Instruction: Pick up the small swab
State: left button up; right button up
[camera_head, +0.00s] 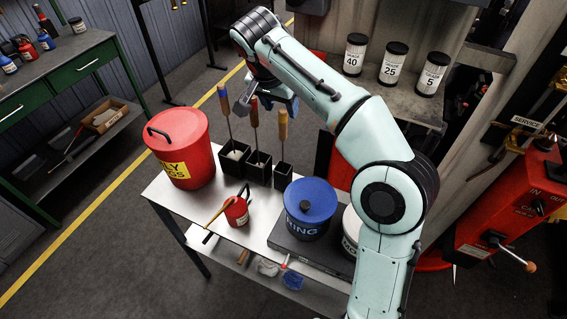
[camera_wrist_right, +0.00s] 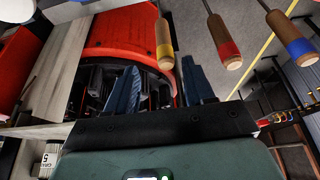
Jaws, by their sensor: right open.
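Three swabs with wooden handles stand upright in black square holders: a blue-banded one (camera_head: 223,99) at left, a red-banded one (camera_head: 254,113) in the middle, a yellow-banded one (camera_head: 283,124) at right. Their heads are hidden in the holders, so I cannot tell which is the small one. My right gripper (camera_head: 267,105) is open and empty near the handle tops. In the wrist view, the yellow-banded handle (camera_wrist_right: 164,40) appears between the spread fingers (camera_wrist_right: 160,77); the red-banded (camera_wrist_right: 228,50) and blue-banded (camera_wrist_right: 299,45) handles are to the right. My left gripper is not in view.
A red lidded bin (camera_head: 183,150), a small red can (camera_head: 237,211) with a brush and a blue-lidded tub (camera_head: 310,205) share the white table (camera_head: 180,200). Numbered jars (camera_head: 394,66) stand on a shelf behind. A red machine (camera_head: 505,205) is at right.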

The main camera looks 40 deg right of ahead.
aim_at(281, 113)
jog(key=shift+w+d+f, duration=0.25)
jog(key=shift+w+f, duration=0.05)
jog(key=shift+f, duration=0.35)
jog(key=b+x, duration=0.1)
jog(key=x, duration=0.4)
jog(key=shift+w, duration=0.15)
grip_shut()
